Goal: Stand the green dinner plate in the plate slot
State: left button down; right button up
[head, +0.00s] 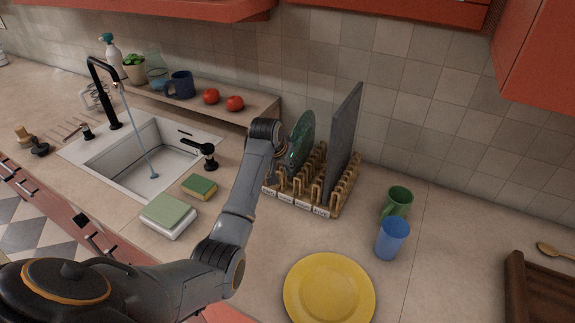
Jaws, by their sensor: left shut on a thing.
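The green dinner plate (302,138) is upright, seen nearly edge-on, at the left part of the wooden rack (325,190). My left gripper (284,154) is at the plate's left side and shut on it; my wrist hides much of the fingers. The plate's lower edge is among or just above the rack's pegs; I cannot tell whether it rests in a slot. The rack has several pegs and white labels along its front. My right gripper is out of view.
A tall grey board (345,140) stands in the rack just right of the plate. A green mug (398,200), a blue cup (391,239) and a yellow plate (329,288) are to the right. The sink (135,155) and sponge (200,186) lie left.

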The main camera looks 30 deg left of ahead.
pick_arm(q)
jog(key=shift+s+d+f, duration=0.15)
jog(key=shift+s+f, duration=0.05)
jog(key=shift+f, duration=0.25)
jog(key=shift+s+d+f, duration=0.15)
jog(key=shift+s+f, duration=0.05)
jog(key=shift+f, duration=0.25)
jog(key=c, duration=1.4)
grip_release()
jog(key=shift+w+f, duration=0.1)
jog(key=shift+w+a+f+g, duration=0.15)
jog(key=shift+a+f+g, duration=0.05)
jog(key=shift+g, duration=0.1)
jog(key=shift+d, duration=0.1)
jog(key=shift+s+r+p, duration=0.2)
jog(key=shift+r+p, duration=0.4)
jog(key=shift+p, duration=0.4)
jog(key=shift+p+v, duration=1.45)
jog(key=shift+v, duration=2.15)
